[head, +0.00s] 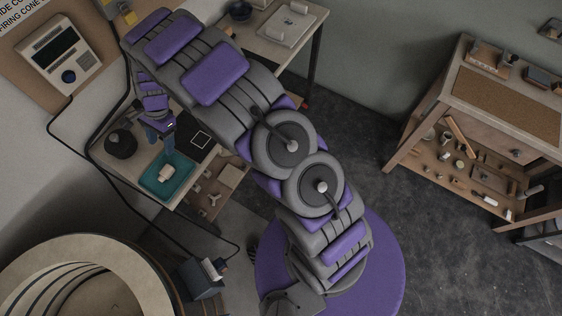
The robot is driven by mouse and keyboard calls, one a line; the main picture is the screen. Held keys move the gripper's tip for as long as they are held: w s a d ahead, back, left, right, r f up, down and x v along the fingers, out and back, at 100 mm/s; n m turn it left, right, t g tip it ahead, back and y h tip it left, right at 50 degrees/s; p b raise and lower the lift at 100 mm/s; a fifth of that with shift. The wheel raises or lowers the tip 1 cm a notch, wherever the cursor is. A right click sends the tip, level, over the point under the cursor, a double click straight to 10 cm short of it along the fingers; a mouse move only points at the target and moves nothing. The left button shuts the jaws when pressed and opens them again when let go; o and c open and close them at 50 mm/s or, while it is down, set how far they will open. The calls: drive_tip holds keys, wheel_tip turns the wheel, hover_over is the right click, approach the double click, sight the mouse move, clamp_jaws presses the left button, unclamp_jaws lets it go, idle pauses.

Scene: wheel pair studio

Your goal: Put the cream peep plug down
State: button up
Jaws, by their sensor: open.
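The cream peep plug (165,173) is a small pale block in the teal tray (150,187), near the tray's middle. The tray lies near the front edge of the bench at the left. My gripper (168,151), with blue fingers, is open just above the plug in the picture. The fingers appear apart from the plug, but the gap in height is hard to tell from this view. The arm hides part of the bench.
A dark round object (120,144) stands left of the tray. A wall-mounted control box (61,55) is behind. A large round kiln (85,270) stands at lower left.

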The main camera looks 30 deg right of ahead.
drive_tip(key=s+d+r+n+h, duration=0.1)
drive_tip(key=s+d+r+n, duration=0.2)
drive_tip(key=s+d+r, duration=0.45)
drive_tip(key=s+d+r+n+h, duration=0.1)
drive_tip(key=s+d+r+n, duration=0.1)
drive_tip(key=s+d+r, duration=0.5)
drive_tip(key=s+d+r+n, duration=0.2)
drive_tip(key=s+d, duration=0.1)
drive_tip(key=s, duration=0.4)
drive_tip(key=s+d+r+n+h, duration=0.1)
drive_tip(key=s+d+r+n, duration=0.1)
drive_tip(key=s, duration=0.5)
drive_tip(key=s+d+r+n, duration=0.2)
drive_tip(key=s+d+r, duration=0.1)
drive_tip(key=s+d, duration=0.3)
drive_tip(key=shift+s+d+r+n+h, duration=0.2)
drive_tip(key=shift+s+r+n+h, duration=0.15)
drive_tip(key=shift+s, duration=0.35)
